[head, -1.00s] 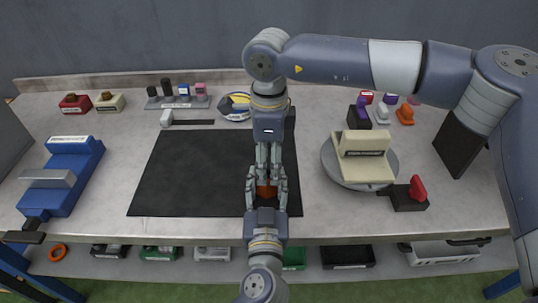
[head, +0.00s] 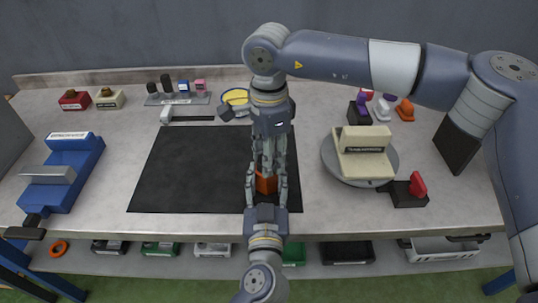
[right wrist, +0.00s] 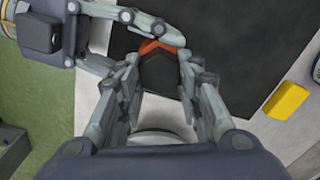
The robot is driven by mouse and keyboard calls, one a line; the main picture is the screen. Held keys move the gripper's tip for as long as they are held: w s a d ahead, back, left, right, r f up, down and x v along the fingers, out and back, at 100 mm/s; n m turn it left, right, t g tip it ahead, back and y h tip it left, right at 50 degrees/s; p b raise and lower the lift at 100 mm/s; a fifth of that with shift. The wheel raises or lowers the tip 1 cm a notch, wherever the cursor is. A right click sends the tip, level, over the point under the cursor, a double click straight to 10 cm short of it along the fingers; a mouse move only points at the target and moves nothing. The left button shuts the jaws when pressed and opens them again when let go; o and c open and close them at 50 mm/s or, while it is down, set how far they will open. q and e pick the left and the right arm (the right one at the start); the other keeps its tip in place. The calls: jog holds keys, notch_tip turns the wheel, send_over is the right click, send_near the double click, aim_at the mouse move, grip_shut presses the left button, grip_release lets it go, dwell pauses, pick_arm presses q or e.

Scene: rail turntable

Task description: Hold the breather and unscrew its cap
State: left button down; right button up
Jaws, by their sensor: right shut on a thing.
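The breather (head: 265,185) shows as an orange body between my two grippers, over the right part of the black mat (head: 190,172). My left gripper (head: 266,180) reaches in from the front with its fingers closed around the orange body. My right gripper (head: 268,160) comes down from above, shut on the top of the breather. In the right wrist view a dark six-sided part (right wrist: 161,74), seemingly the cap, lies between the right fingers, with an orange edge beyond it. The left gripper's fingers cross there at upper left. Fingers hide much of the breather.
A cream block sits on a round grey turntable (head: 334,172) to the right, beside a black block with a red lever (head: 417,185). A blue vise-like fixture (head: 72,170) stands at left. A yellow-topped round item (head: 235,97) lies behind the grippers. The mat's left part is clear.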

jog(key=shift+n, duration=0.6)
jog(key=n, duration=0.4)
jog(key=shift+a, duration=0.1)
jog(key=shift+n, duration=1)
jog(key=n, duration=0.2)
jog(key=shift+a+f+n, duration=0.1)
jog(key=shift+n, duration=0.2)
jog(key=n, duration=0.3)
jog(key=shift+w, duration=0.1)
jog(key=shift+n, duration=0.4)
